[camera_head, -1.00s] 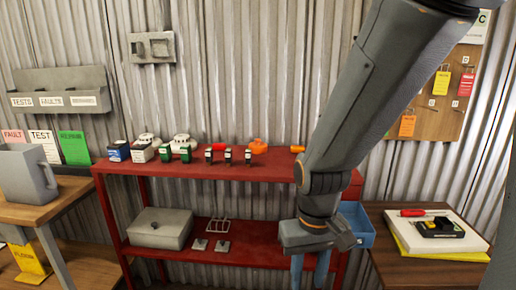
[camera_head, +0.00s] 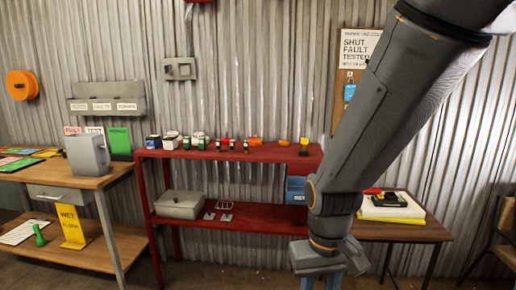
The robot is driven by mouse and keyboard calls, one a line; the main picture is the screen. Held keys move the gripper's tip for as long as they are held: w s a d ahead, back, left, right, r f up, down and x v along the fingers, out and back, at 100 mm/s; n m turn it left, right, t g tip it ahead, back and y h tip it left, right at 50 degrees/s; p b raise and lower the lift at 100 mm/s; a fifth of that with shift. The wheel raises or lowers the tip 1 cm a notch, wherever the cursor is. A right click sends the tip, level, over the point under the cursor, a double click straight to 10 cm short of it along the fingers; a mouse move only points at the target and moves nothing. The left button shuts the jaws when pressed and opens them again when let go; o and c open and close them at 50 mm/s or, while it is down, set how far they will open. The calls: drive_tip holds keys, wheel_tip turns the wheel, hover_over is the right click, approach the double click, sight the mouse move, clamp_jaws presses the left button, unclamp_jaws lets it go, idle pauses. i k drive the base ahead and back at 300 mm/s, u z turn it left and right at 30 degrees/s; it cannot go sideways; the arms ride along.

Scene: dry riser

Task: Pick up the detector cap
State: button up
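The red shelf unit (camera_head: 240,152) carries a row of small items on its top. Among them are a rounded orange piece (camera_head: 255,141) and another orange piece (camera_head: 283,142) to its right. Either could be the detector cap; they are too small to tell. White rounded detectors (camera_head: 171,140) stand toward the left end. My gripper (camera_head: 321,282) points down in front of the shelf's right end, well below and nearer than the top. Its two fingers look apart with nothing seen between them. Their tips are cut off by the lower edge.
A blue bin (camera_head: 296,190) is partly behind my arm. A grey box (camera_head: 180,204) sits on the lower shelf. Floor shows in front of the shelf.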

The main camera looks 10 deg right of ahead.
sight(254, 141)
drive_tip(key=u, duration=0.75)
drive_tip(key=i, duration=1.85)
drive_tip(key=z, duration=0.65)
